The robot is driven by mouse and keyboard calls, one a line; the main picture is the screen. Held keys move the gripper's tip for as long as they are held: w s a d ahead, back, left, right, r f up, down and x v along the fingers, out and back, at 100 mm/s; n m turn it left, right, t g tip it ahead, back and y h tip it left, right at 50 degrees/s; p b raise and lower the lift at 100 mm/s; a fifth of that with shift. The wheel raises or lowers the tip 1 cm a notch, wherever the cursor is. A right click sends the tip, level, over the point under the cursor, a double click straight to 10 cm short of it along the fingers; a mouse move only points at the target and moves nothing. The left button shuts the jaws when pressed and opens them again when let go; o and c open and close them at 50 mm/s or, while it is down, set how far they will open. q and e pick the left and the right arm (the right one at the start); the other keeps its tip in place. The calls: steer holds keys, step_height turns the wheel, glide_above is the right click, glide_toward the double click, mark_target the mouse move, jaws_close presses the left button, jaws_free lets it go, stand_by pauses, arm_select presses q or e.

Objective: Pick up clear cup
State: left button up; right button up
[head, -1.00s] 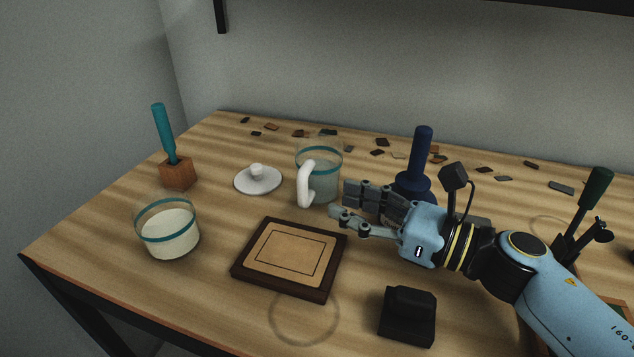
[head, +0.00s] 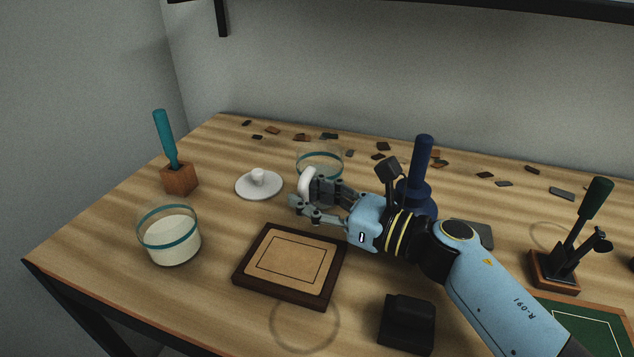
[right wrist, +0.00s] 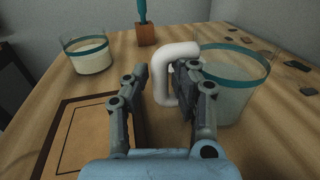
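The clear cup (head: 320,160) stands upright on the table behind my right gripper. It has a teal band near the rim and a white handle (head: 306,183) facing left and toward me. In the right wrist view the cup (right wrist: 232,98) is at the right and its handle (right wrist: 162,80) rises just ahead of the fingers. My right gripper (head: 306,199) is open at the handle. In the right wrist view the right finger overlaps the handle's near side, and the left finger stands apart at left. I cannot tell whether they touch. My left gripper is not in view.
A second clear container (head: 168,238) with pale contents stands at left. A white lid (head: 259,184), a framed tan board (head: 292,263), a black block (head: 407,322) and a blue plunger-like tool (head: 420,180) stand around the gripper. Small flat chips lie at the back.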

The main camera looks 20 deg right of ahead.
jaws_close()
